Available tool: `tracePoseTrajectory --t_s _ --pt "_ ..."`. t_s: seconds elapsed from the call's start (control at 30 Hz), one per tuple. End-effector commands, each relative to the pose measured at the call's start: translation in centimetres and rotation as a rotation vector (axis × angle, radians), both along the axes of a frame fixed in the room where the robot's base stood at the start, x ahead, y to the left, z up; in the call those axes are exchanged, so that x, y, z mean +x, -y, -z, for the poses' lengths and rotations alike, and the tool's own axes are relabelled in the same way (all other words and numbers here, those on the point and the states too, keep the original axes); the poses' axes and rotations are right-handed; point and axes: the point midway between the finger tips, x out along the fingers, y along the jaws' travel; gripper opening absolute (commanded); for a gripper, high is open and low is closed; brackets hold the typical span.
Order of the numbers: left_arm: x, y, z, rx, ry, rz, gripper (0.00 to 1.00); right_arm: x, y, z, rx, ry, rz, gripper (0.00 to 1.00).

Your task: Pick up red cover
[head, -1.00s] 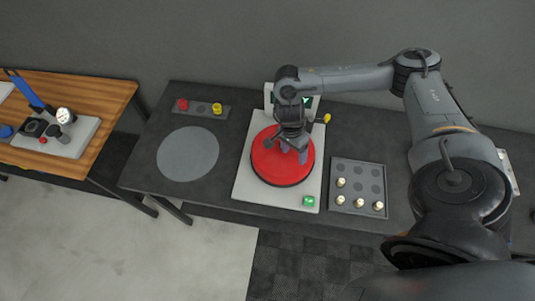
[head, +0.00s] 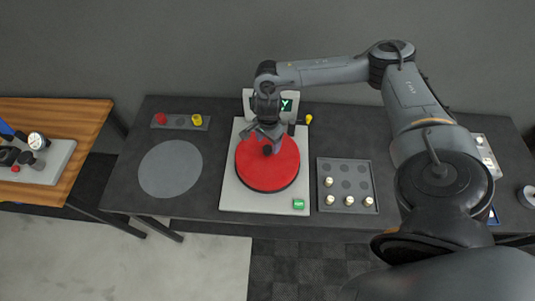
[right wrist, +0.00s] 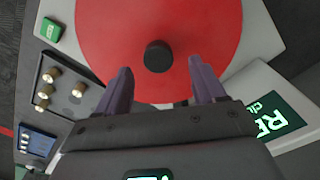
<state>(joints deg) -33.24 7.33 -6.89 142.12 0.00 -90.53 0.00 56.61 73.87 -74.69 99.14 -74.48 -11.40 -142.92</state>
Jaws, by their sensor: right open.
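The red cover (head: 267,165) is a round red disc with a small dark knob (head: 267,150) at its middle. It lies on the white base plate (head: 231,195) on the dark table. In the right wrist view the red cover (right wrist: 200,30) fills the upper middle, and the knob (right wrist: 158,56) stands just beyond the fingertips, centred between them. My right gripper (head: 268,137) is over the back part of the cover. Its two fingers (right wrist: 160,75) are apart with nothing between them. My left gripper is not in view.
A grey tray (head: 347,164) with several small brass-topped pegs lies right of the plate. A grey disc (head: 170,168) is marked on the table at left. A strip with red and yellow knobs (head: 181,121) lies behind it. A display (head: 287,105) stands behind the cover.

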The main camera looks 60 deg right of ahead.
Motion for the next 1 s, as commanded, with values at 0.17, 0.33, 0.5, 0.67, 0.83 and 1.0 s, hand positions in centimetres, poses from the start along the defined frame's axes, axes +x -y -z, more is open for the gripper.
tracePoseTrajectory --t_s 0.17,0.33,0.5,0.67,0.83,1.0 --pt "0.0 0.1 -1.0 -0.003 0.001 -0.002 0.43 -0.2 -0.3 2.2 0.0 -0.004 -0.001 0.69" --pt "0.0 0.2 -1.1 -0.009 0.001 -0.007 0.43 -0.1 -0.3 3.9 0.001 -0.002 0.001 0.69" --pt "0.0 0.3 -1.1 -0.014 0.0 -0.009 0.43 -0.1 -0.2 4.4 -0.001 -0.001 0.001 0.69" --pt "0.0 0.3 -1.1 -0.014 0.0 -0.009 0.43 -0.1 -0.3 4.4 0.001 -0.002 0.0 0.66" --pt "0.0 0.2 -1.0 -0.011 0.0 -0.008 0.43 -0.1 -0.3 4.3 0.0 -0.001 0.0 0.4" --pt "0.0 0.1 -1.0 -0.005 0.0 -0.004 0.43 -0.1 -0.3 4.3 0.001 -0.002 0.0 0.14"
